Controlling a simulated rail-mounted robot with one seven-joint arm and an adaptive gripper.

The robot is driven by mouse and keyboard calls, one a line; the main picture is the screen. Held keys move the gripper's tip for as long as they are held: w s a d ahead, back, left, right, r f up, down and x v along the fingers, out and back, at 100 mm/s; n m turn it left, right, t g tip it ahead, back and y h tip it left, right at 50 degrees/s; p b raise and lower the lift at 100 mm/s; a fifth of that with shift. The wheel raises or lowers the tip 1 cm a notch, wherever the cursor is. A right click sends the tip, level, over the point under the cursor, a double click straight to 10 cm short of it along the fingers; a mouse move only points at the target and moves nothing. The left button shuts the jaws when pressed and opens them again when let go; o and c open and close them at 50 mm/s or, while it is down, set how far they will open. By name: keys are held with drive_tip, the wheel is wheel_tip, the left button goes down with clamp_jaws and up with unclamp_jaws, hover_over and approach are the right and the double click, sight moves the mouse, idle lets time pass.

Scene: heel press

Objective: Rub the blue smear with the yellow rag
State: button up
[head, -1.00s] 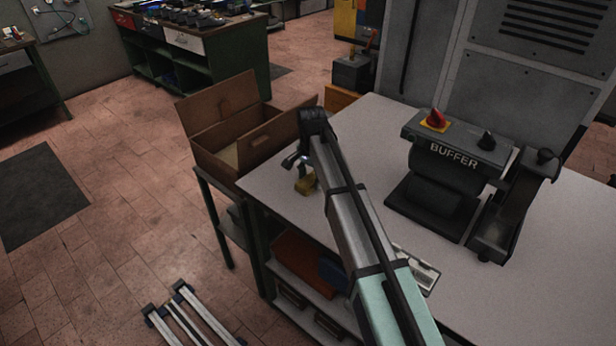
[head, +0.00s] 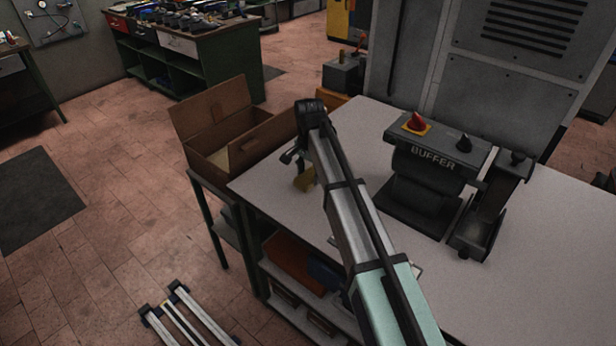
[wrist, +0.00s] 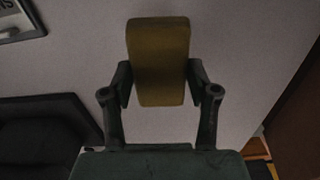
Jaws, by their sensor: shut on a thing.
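The yellow rag (wrist: 158,50), a blocky mustard pad, sits between the two fingers of my gripper (wrist: 158,84) in the wrist view. The fingers are shut on its sides. In the head view the rag (head: 304,180) hangs below my gripper (head: 298,160), over the left part of the grey worktop (head: 350,130). I cannot tell whether its lower face touches the worktop. No blue smear shows in either view; my arm and the rag hide part of the worktop.
An open brown box (head: 212,155) stands left of the worktop. The black buffer machine (head: 425,180) stands right of my arm. A dark-edged panel with lettering (wrist: 18,18) shows at the wrist view's upper left. Worktop behind the rag is clear.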

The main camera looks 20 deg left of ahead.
drive_tip(key=shift+r+p, duration=0.55)
drive_tip(key=shift+r, duration=0.85)
